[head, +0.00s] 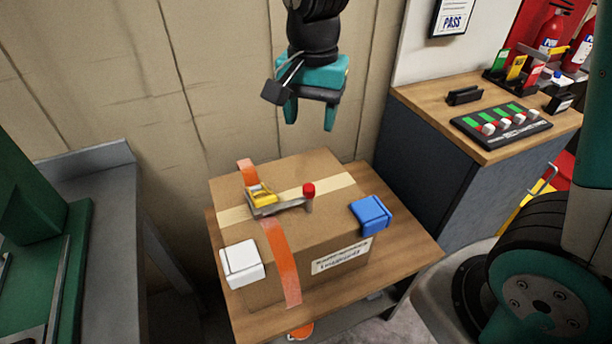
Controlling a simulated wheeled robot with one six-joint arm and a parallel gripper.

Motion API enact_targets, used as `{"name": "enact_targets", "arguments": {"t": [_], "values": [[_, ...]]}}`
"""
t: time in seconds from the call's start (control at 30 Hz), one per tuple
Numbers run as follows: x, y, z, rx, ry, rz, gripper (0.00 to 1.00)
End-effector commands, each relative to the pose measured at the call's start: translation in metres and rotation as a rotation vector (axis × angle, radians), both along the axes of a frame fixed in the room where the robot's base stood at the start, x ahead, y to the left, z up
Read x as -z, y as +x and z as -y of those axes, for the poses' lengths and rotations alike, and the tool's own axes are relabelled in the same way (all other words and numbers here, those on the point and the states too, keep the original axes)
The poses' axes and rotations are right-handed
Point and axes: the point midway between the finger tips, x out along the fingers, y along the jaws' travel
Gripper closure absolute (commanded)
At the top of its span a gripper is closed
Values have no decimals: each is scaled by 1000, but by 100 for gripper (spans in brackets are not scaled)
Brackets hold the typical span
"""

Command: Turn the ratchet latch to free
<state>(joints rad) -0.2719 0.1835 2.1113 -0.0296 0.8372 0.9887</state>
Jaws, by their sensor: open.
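The ratchet latch (266,197) sits on top of a cardboard box, with a yellow part and a grey metal lever. The lever ends at the right in a post with a red knob (309,189). An orange strap (281,262) runs over the box and passes at the latch. My gripper (310,117) hangs above and behind the box, fingers pointing down. It is open and empty, well apart from the latch and knob.
The cardboard box (325,220) stands on a small wooden table (405,248). A white block (242,263) and a blue block (371,215) sit at its edges. A counter (415,100) with a switch panel (500,126) stands at right; a grey bench (85,200) at left. Air above the box is clear.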

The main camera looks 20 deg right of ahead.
Motion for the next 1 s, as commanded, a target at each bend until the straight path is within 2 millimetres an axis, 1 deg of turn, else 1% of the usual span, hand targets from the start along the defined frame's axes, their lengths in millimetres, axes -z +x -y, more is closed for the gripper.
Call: {"name": "enact_targets", "arguments": {"t": [0.03,0.1,0.17,0.27,0.7,0.83,1.0], "values": [[1,6,1,49,-13,-6,45],[6,10,3,88,-22,-8,45],[13,10,3,98,-24,-8,45],[30,9,3,95,-25,-10,45],[129,9,3,91,-24,-10,45],[152,8,3,91,-23,-10,45],[170,9,2,91,-22,-6,45]]}}
